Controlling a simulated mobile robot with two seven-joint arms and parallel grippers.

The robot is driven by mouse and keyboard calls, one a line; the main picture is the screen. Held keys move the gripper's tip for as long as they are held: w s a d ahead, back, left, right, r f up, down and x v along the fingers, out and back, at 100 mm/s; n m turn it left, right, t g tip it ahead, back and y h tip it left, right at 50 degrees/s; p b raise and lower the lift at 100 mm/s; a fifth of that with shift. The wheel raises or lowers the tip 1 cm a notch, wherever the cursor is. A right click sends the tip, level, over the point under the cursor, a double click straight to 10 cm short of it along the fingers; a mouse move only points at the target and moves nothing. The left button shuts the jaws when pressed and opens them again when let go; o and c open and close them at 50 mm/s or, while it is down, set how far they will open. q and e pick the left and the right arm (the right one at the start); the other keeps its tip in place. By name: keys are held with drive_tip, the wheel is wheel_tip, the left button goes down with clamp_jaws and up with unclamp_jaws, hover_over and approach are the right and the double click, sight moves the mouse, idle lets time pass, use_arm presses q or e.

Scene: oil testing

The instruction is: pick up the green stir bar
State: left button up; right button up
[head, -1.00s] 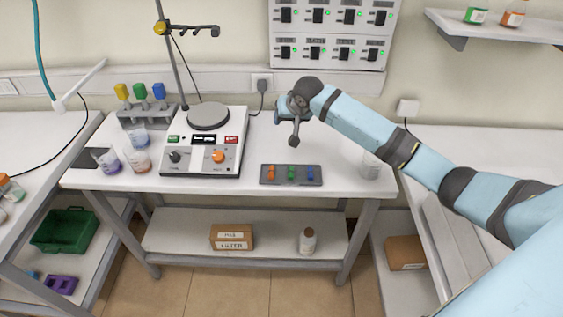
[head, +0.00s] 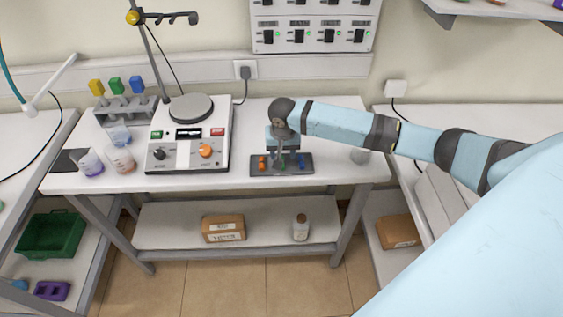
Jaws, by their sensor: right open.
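A small dark tray (head: 306,170) lies on the white table and holds three stir bars: an orange one (head: 262,162) on the left, the green stir bar (head: 281,165) in the middle and a blue one (head: 301,161) on the right. My right gripper (head: 283,156) is open and points down over the middle of the tray. Its fingers partly hide the green stir bar. I cannot tell whether they are around it or still above it. My left gripper is not in view.
A hotplate stirrer (head: 190,135) stands left of the tray. Beakers (head: 121,159) and a rack with coloured-topped items (head: 118,100) are further left. The table front near the tray is clear.

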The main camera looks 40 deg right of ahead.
drive_tip(key=f, duration=0.2)
drive_tip(key=w+f, duration=0.1)
drive_tip(key=f, duration=0.1)
drive_tip(key=shift+d+f+p, duration=0.15)
drive_tip(key=shift+f+p, duration=0.2)
drive_tip(key=shift+f, duration=0.05)
clamp_jaws()
